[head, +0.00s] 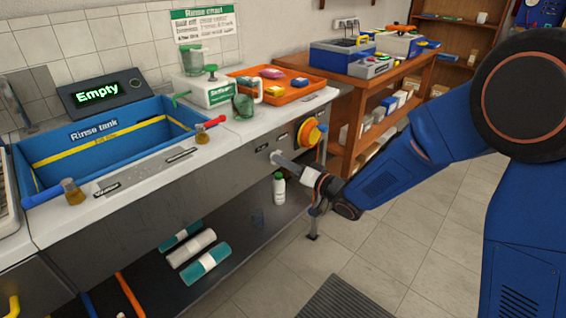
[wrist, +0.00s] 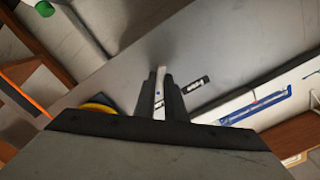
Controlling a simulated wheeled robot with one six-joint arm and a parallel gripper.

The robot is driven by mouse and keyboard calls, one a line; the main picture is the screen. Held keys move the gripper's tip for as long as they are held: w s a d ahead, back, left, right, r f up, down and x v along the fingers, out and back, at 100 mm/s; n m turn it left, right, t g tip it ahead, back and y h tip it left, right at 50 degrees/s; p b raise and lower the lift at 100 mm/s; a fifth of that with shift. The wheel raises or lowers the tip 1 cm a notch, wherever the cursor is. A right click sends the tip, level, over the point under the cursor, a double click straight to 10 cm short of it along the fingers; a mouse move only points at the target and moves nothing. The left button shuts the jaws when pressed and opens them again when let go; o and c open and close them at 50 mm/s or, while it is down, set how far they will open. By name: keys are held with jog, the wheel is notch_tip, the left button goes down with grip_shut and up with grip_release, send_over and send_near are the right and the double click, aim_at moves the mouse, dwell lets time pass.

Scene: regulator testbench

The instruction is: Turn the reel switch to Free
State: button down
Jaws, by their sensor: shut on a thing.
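The reel switch is on the grey front panel of the bench, and its small pale lever (head: 274,156) shows at the tip of my gripper (head: 284,162) in the head view. In the wrist view my gripper (wrist: 161,92) is shut on the pale lever (wrist: 161,74), whose end shows between the two dark fingers. The rest of the switch is hidden by the fingers. A small dark label (wrist: 196,84) lies just right of the fingers, its text too small to read. Which position the lever points to cannot be told.
An orange and yellow hose reel (head: 311,132) sits right of the switch, close to my gripper. A white bottle with a green cap (head: 279,188) stands on the shelf below. The rinse tank (head: 100,135) is at the left. The floor in front (head: 390,250) is mostly clear.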

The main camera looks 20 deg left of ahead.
jog(key=shift+w+d+n, duration=0.1)
jog(key=shift+n, duration=8.4)
jog(key=shift+f, duration=0.1)
jog(key=c, duration=1.8)
grip_release()
jog(key=v, duration=1.7)
jog(key=shift+d, duration=0.2)
